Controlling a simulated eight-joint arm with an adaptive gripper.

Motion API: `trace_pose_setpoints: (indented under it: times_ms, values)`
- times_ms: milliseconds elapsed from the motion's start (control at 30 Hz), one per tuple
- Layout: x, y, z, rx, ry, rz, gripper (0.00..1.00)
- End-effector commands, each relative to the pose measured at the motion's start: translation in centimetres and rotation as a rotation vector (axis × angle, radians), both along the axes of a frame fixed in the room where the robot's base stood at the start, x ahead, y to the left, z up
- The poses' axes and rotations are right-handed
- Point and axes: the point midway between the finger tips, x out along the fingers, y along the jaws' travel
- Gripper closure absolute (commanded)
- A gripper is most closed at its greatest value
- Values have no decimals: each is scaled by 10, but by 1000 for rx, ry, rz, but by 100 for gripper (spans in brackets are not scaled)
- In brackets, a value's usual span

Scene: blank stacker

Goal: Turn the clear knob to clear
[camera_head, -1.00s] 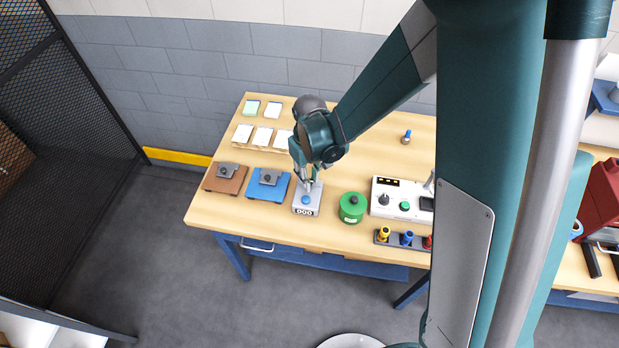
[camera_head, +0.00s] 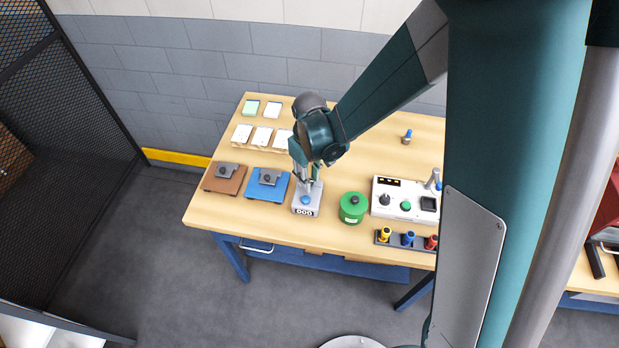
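A small grey counter box (camera_head: 301,208) stands near the front edge of the wooden table. It has a blue round button or knob (camera_head: 305,200) on top and a "000" display on its front. My gripper (camera_head: 308,187) points down over the back of this box, at or just above its top. The fingers are small and partly merge with the box, so I cannot tell whether they are apart or touch anything. Any knob on the box's far side is hidden by the gripper.
Brown (camera_head: 225,179) and blue (camera_head: 267,185) plates with clamps lie left of the box. A green canister (camera_head: 353,208) and a white control panel (camera_head: 404,201) stand right. A rack (camera_head: 407,239) holds coloured pieces in front of the panel. White cards (camera_head: 262,136) lie behind. The table's back middle is clear.

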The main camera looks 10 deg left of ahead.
Motion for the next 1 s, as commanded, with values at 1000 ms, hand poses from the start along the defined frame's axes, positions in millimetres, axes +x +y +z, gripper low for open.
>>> trace_pose_setpoints:
  times_ms: [1000]
  values:
    - [0, 0, 56, 0, 0, -1, 77]
